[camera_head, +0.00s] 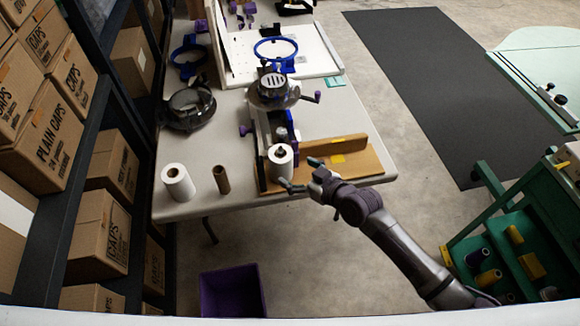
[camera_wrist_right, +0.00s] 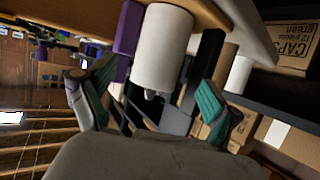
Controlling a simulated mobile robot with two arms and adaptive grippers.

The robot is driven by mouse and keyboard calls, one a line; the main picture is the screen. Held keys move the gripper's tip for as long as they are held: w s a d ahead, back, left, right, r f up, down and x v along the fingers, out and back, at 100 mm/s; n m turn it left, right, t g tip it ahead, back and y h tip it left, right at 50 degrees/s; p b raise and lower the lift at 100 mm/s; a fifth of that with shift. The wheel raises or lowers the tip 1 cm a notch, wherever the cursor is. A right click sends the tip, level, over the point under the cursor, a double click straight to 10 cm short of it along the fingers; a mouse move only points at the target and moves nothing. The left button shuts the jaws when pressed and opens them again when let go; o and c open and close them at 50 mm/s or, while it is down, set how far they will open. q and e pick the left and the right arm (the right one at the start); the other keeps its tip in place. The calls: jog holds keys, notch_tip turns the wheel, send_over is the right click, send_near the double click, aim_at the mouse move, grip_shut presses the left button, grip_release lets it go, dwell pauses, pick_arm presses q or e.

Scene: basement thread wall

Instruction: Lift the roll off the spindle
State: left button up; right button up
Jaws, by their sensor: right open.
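A white roll (camera_head: 281,165) stands upright on a spindle at the near left end of a wooden board (camera_head: 352,170) on the table. The dark spindle top shows above it. In the right wrist view the white roll (camera_wrist_right: 163,48) is ahead, between and beyond the two green-padded fingers. My right gripper (camera_head: 300,174) is open, just to the right of the roll, with one finger reaching in front of it; it also shows in the wrist view (camera_wrist_right: 148,100). I cannot tell whether a finger touches the roll. My left gripper is not in view.
A second white roll (camera_head: 178,182) and a brown cardboard tube (camera_head: 221,179) stand left on the table (camera_head: 205,145). A machine with a blue ring (camera_head: 275,85) stands behind the board. Boxes on shelves (camera_head: 58,135) line the left; a purple bin (camera_head: 232,291) is on the floor.

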aim_at(289, 167)
jog(key=shift+x, duration=2.05)
jog(key=c, duration=1.3)
notch_tip(289, 167, up, 14)
jog(key=p, duration=1.2)
notch_tip(289, 167, up, 4)
jog(key=p, duration=0.3)
jog(key=shift+p, duration=0.35)
